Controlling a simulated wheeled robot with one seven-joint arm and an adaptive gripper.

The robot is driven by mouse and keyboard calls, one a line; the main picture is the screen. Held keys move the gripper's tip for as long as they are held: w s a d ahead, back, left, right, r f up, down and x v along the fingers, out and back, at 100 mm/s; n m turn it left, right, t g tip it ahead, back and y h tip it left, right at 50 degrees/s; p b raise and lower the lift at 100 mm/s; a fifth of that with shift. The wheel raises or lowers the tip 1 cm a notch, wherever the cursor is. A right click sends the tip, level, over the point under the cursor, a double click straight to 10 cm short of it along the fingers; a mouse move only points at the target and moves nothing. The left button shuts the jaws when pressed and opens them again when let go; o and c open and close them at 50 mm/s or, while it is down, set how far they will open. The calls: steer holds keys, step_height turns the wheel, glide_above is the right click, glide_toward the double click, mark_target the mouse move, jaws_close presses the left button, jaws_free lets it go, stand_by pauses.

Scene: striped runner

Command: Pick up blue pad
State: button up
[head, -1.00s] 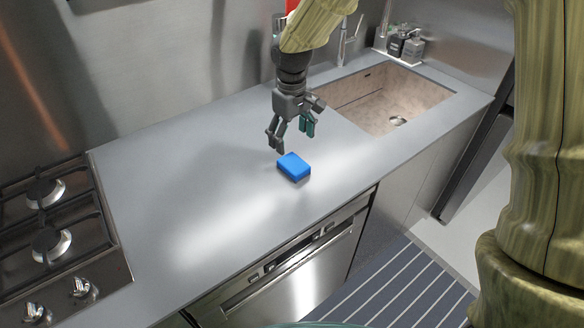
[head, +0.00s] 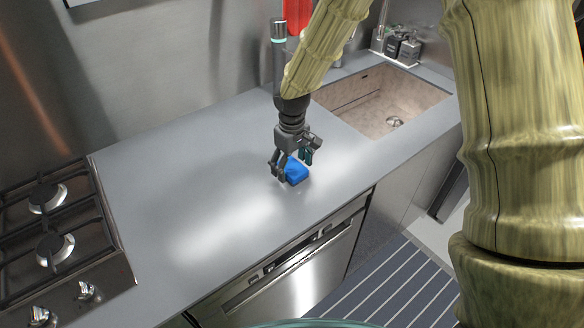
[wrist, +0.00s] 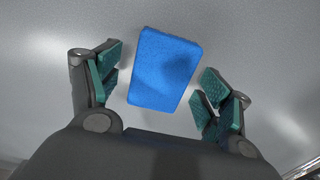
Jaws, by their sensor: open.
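The blue pad (head: 296,172) is a small blue block lying flat on the grey counter, near its front edge. My gripper (head: 292,170) is just above it in the head view, with its fingers hiding part of the pad. In the wrist view the blue pad (wrist: 165,69) lies between the two green-padded fingers of my open gripper (wrist: 160,87), slightly tilted and toward the far side. A gap shows on each side, so neither finger appears to touch it.
The counter (head: 180,175) is clear around the pad. A gas hob (head: 60,235) is at the left and a sink (head: 385,100) at the back right. Soap bottles (head: 402,48) stand behind the sink. An oven front (head: 295,270) is below the counter.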

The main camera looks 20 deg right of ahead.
steer(key=shift+f, duration=0.4)
steer(key=shift+c, duration=0.4)
steer(key=c, duration=0.8)
steer(key=shift+r, duration=0.1)
steer(key=shift+r, duration=0.4)
step_height(320, 180, up, 3)
steer(key=shift+f+b, duration=0.2)
steer(key=shift+b, duration=0.55)
steer(key=s+b, duration=0.1)
steer(key=s, duration=0.4)
steer(key=s+d+r+b, duration=0.1)
steer(key=s, duration=0.4)
steer(key=s+b, duration=0.1)
steer(key=s, duration=0.5)
steer(key=shift+d+r, duration=0.25)
steer(key=shift+f, duration=0.1)
steer(key=shift+c, duration=0.6)
